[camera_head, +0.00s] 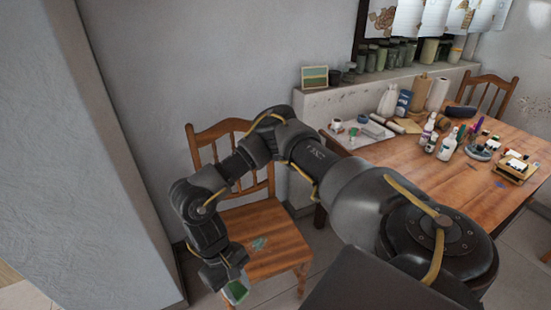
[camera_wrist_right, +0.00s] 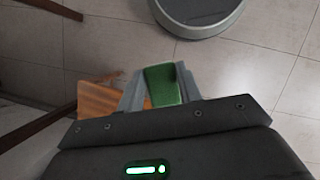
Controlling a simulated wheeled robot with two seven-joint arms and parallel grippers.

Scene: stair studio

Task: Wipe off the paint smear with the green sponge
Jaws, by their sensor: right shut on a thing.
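My right gripper (camera_head: 232,284) is shut on the green sponge (camera_head: 236,292) at the lower left of the head view. The sponge (camera_wrist_right: 163,84) also shows between the two grey fingers in the right wrist view. A bluish-green paint smear (camera_head: 259,243) lies on the seat of the wooden chair (camera_head: 283,252), to the right of and above the gripper in the head view. The sponge is at the seat's front left edge, apart from the smear. My left gripper is not in view.
A wooden table (camera_head: 440,170) at the right holds several bottles, brushes and paint things. A second chair (camera_head: 490,92) stands behind it. The chair's slatted back (camera_head: 205,135) rises behind my right arm. Tiled floor (camera_wrist_right: 275,55) lies below the gripper.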

